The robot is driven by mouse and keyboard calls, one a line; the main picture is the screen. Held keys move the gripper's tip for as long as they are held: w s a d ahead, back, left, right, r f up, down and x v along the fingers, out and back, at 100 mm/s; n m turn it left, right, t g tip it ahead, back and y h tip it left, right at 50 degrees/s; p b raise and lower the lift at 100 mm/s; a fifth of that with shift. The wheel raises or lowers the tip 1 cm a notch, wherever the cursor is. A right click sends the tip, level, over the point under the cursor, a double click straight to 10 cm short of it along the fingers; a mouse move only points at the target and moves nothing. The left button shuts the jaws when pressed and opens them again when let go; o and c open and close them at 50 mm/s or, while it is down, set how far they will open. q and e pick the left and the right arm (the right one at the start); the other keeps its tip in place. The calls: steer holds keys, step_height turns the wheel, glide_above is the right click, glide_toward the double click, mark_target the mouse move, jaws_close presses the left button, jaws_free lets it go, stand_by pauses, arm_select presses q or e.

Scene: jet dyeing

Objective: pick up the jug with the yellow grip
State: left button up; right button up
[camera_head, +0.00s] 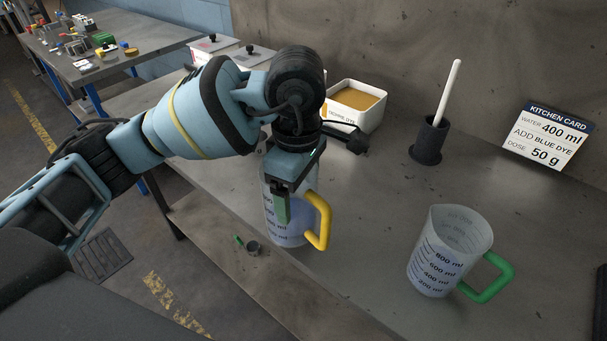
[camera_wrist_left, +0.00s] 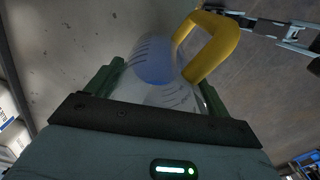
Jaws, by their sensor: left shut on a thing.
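The jug with the yellow grip (camera_head: 279,226) stands upright at the middle of the table in the head view, partly hidden by my gripper. It is clear with dark markings, and its yellow handle points right. My left gripper (camera_head: 294,205) comes down on the jug from above and is shut on its body. In the left wrist view the jug (camera_wrist_left: 155,62) sits between my green fingers (camera_wrist_left: 158,88), with the yellow handle at the upper right. I cannot tell whether the jug touches the table. My right gripper is not in view.
A jug with a green grip (camera_head: 437,262) stands to the right. Behind are a tub of orange powder (camera_head: 346,117), a dark holder with a white stick (camera_head: 429,141) and a kitchen card (camera_head: 548,138).

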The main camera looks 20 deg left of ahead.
arm_select(q)
steer(key=shift+s+d+r, duration=0.1)
steer(key=shift+s+r, duration=0.05)
steer(key=shift+s, duration=1.15)
steer(key=shift+s+d+r, duration=0.1)
steer(key=shift+s+r, duration=0.05)
steer(key=shift+s, duration=1.15)
steer(key=shift+s, duration=0.1)
